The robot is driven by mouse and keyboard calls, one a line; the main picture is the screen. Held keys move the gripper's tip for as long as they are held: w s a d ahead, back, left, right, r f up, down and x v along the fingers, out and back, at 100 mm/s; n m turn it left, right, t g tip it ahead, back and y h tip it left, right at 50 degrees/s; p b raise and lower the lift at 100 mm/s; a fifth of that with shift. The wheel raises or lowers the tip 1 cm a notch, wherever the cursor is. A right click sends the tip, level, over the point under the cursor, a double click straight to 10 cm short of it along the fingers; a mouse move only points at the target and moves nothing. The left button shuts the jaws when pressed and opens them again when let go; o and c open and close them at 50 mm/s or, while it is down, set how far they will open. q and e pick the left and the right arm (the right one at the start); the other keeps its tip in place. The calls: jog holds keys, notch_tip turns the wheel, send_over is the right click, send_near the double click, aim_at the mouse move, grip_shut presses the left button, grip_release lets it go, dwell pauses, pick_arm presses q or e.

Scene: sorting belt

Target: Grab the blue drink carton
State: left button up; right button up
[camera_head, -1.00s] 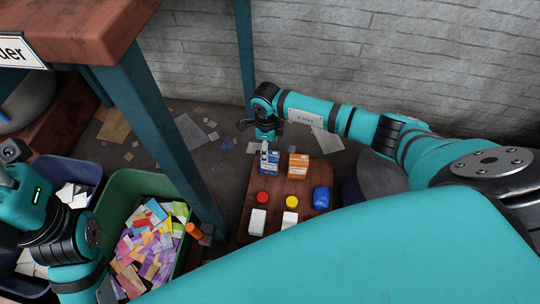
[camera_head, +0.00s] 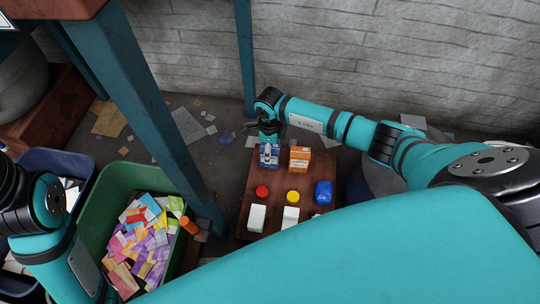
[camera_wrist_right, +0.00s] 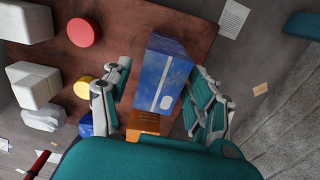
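The blue drink carton (camera_head: 269,157) stands at the back left of a low wooden board. It also shows in the right wrist view (camera_wrist_right: 163,78), as a blue box with a white mark. My right gripper (camera_head: 268,138) is above and around it in the head view. In the wrist view, the right gripper's fingers (camera_wrist_right: 160,70) are spread, one on each side of the carton, with narrow gaps visible. I cannot tell whether either finger touches it. My left arm is at the left edge, but its gripper does not show.
An orange carton (camera_head: 299,158) stands close to the right of the blue one. A green bin (camera_head: 118,176) of papers and a table leg are left.

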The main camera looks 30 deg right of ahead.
jog(key=c, duration=0.6)
